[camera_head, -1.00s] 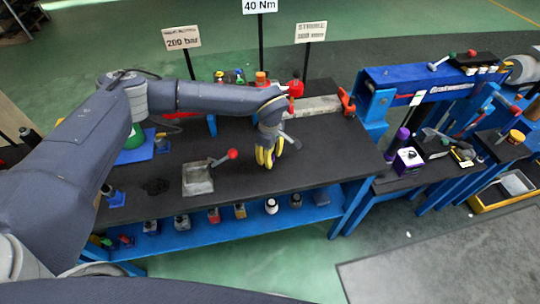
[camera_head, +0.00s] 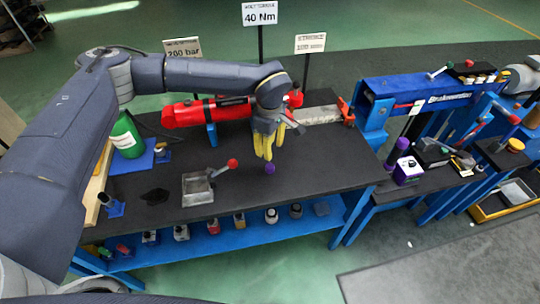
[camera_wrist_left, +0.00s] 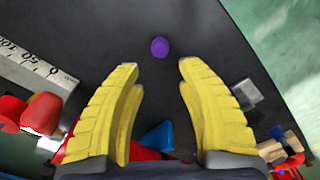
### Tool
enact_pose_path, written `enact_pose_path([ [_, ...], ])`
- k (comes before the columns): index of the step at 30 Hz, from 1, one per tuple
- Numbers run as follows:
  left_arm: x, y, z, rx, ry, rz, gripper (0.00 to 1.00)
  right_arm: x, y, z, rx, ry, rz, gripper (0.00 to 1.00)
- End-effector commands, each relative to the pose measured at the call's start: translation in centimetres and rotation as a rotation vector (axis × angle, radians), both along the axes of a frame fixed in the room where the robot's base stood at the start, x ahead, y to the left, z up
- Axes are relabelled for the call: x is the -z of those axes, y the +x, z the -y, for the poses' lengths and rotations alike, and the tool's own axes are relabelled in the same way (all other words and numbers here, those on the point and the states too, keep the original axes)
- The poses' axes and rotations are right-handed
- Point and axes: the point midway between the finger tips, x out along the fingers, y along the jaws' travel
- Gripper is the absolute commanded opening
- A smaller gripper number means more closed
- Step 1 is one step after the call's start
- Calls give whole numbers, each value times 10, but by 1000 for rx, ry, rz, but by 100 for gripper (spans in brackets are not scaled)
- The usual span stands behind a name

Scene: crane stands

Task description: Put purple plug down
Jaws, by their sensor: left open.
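The purple plug (camera_head: 270,169) is a small round purple piece on the dark bench top (camera_head: 330,160), just below my left gripper's fingertips in the head view. In the left wrist view the plug (camera_wrist_left: 159,47) lies beyond the yellow fingertips, centred between them and touching neither. My left gripper (camera_head: 265,155) is open and empty, with its fingers pointing down at the bench; it also shows in the left wrist view (camera_wrist_left: 158,66). My right gripper is not in view.
A metal box with a red-knobbed lever (camera_head: 198,188) stands left of the plug. A red cylinder (camera_head: 210,111) lies behind the arm. A grey ruled block (camera_head: 320,115) sits behind right. A green bottle (camera_head: 127,135) stands at left. The bench is clear around the plug.

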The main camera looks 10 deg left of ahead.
Motion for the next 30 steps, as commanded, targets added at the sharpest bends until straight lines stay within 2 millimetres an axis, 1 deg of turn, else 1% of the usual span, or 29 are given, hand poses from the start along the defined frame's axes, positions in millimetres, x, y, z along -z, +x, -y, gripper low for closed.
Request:
enact_pose_path([
  [1,-7,0,0,1,0,2,38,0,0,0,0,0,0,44],
  [3,-13,0,0,0,0,0,38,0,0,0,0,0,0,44],
  [9,-23,0,0,-1,1,0,38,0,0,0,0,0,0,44],
  [20,-24,0,0,0,0,-1,38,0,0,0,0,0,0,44],
  [22,-22,-1,3,2,-7,-5,38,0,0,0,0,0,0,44],
  [23,-19,-2,6,5,-14,-7,38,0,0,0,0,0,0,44],
  [26,-6,-6,26,18,-63,-24,38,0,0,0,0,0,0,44],
  [29,13,-13,58,32,-150,-50,38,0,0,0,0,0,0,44],
  [30,23,-17,74,36,-192,-62,38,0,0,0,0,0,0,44],
])
